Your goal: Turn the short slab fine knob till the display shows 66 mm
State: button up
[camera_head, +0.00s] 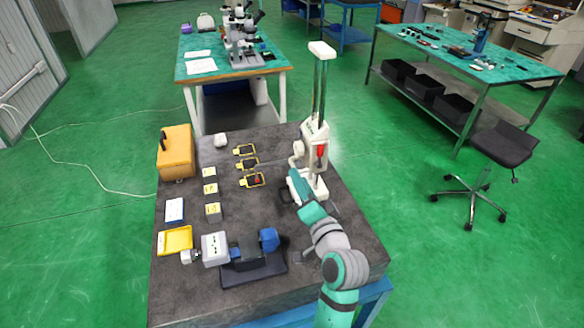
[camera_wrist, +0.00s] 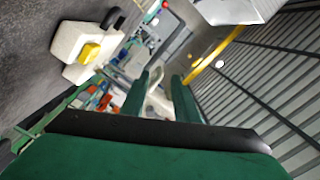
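The tall height gauge stands at the right of the dark slab in the head view, with a white body (camera_head: 314,130), green columns, a white top cap and a red part on its front. My gripper (camera_head: 297,184) is low beside its base, to the left. In the wrist view, my gripper's two green fingers (camera_wrist: 163,88) are apart with nothing clearly between them. A white block with a yellow button and a black knob (camera_wrist: 85,48) shows left of the fingers; I cannot tell which device it is. I cannot make out the fine knob or read any display.
A microscope table (camera_head: 235,70) stands behind; a stool (camera_head: 503,145) stands on the right. Green floor lies around.

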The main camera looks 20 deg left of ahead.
aim_at(293, 166)
jog(key=shift+x, duration=3.05)
jog(key=shift+d, duration=0.1)
